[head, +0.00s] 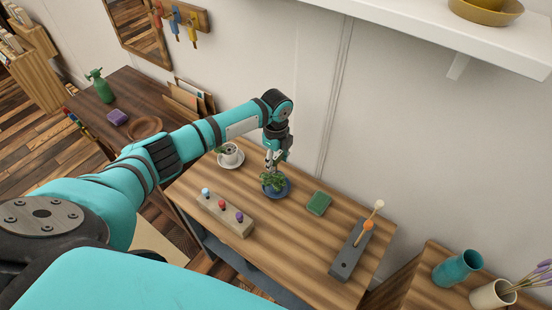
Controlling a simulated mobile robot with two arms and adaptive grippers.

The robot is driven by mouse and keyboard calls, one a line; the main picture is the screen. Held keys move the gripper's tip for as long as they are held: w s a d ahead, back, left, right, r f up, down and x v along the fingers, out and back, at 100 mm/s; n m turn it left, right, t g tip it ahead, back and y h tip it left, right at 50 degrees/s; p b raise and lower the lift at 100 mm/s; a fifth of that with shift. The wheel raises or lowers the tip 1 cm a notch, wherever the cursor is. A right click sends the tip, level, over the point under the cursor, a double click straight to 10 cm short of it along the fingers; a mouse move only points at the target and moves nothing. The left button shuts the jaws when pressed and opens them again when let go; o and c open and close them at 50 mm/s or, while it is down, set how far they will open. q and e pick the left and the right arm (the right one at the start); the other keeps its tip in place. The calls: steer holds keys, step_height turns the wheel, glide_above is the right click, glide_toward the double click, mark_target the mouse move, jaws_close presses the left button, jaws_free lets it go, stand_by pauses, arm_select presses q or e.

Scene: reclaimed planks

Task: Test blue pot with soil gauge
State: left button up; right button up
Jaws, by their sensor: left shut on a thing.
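The blue pot (277,195) stands on the wooden table with a leafy green plant (272,180) in it. My left gripper (272,163) points down right above the plant, at the pot's back. It is shut on a thin thing that seems to be the soil gauge, mostly hidden by the fingers and leaves. I cannot tell whether its tip touches the soil. A grey holder (345,265) on the right of the table carries an orange-topped stick (368,226) and a cream-topped stick (379,205). My right gripper is out of view.
A white pot on a saucer (230,163) stands left of the blue pot. A wooden block with coloured knobs (238,226) lies in front, and a green pad (318,203) to the right. A side table holds a teal vase (457,269). A white shelf (440,30) overhangs the right.

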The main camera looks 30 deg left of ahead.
mark_target(276, 174)
arm_select(q)
steer(key=shift+f+b, duration=0.6)
steer(key=shift+f, duration=0.35)
steer(key=shift+f+b, duration=0.6)
steer(key=shift+f, duration=0.35)
steer(key=shift+r, duration=0.15)
steer(key=shift+r+p, duration=2.9)
steer(key=shift+r, duration=0.05)
